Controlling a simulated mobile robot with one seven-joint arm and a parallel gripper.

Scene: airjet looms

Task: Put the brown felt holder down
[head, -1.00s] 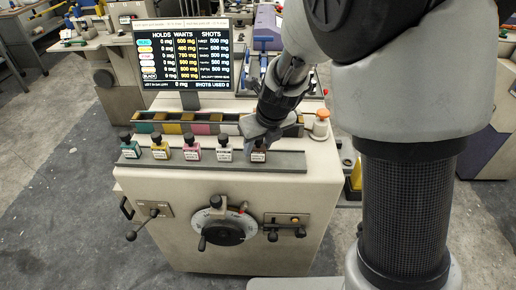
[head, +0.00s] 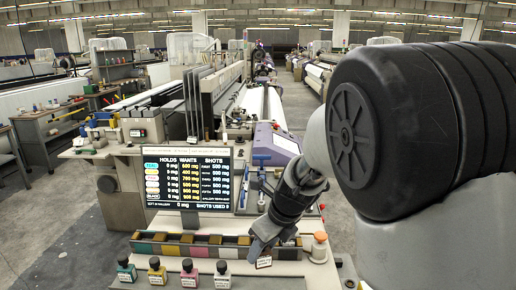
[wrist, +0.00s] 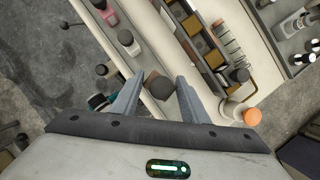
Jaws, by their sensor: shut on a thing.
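The brown felt holder shows as a small dark brown, bottle-like thing with a pale label (head: 263,262). My gripper (head: 260,247) is shut on its top, and it hangs upright below the fingers. It appears a little higher than the row of bottles, near the right end of that row. In the wrist view, its dark top (wrist: 159,88) sits between the two grey fingertips (wrist: 156,83). Its lower part and base are hidden there. No felt texture can be made out.
Teal (head: 126,270), yellow (head: 157,271), pink (head: 189,274) and pale (head: 222,275) bottles stand in a row to the left. Behind them is a long tray with coloured compartments (head: 170,249). An orange-capped jar (head: 319,248) stands right. A screen (head: 187,177) rises behind.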

